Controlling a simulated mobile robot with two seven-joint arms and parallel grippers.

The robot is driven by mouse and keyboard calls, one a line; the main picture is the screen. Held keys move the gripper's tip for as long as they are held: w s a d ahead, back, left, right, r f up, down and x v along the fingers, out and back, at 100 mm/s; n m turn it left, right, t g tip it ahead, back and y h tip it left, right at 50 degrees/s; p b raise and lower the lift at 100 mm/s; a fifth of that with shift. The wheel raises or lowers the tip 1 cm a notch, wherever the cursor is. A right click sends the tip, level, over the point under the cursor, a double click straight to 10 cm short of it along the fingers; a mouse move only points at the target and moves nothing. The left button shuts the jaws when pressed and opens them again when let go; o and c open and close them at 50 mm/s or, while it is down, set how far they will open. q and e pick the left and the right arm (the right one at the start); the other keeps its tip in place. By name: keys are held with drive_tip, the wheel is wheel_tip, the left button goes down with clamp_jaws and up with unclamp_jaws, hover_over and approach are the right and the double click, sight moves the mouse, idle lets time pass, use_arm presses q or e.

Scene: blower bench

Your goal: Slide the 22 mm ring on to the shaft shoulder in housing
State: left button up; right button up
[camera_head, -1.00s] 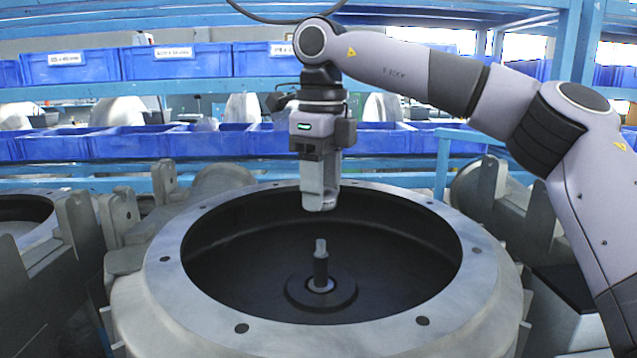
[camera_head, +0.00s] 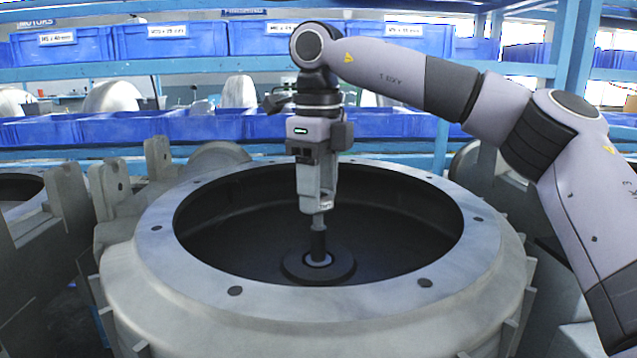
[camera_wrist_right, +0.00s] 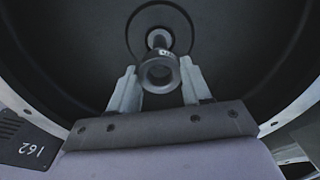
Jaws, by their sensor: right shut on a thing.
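The housing (camera_head: 128,262) is a large round grey casting with a dark bowl. A slim shaft (camera_head: 318,240) stands upright at its centre, rising from a dark round hub (camera_head: 343,265). My right gripper (camera_head: 317,207) points straight down, its fingertips at the shaft's top end. I cannot tell whether the ring is around the shaft tip. My left gripper is out of view.
The housing's wide flange (camera_head: 390,299) with bolt holes surrounds the bowl, and free space lies around the shaft inside. Grey castings (camera_head: 75,205) stand close on the left. Blue shelves with blue bins (camera_head: 185,42) fill the back.

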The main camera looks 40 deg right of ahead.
sight(319, 228)
drive_tip(key=shift+f+b, duration=2.2)
drive_tip(key=shift+f, duration=1.05)
drive_tip(key=shift+s+f, duration=0.1)
drive_tip(key=shift+f, duration=0.15)
drive_tip(key=shift+s+f+b, duration=0.1)
drive_tip(key=shift+f+b, duration=0.3)
drive_tip(key=shift+b, duration=0.1)
drive_tip(key=shift+s+a+r, duration=0.1)
drive_tip(key=shift+a, duration=0.05)
drive_tip(key=shift+c, duration=1)
drive_tip(key=shift+r+p, duration=0.15)
drive_tip(key=shift+p, duration=0.25)
drive_tip(key=shift+r, duration=0.1)
drive_tip(key=shift+p, duration=0.4)
drive_tip(key=shift+m, duration=0.4)
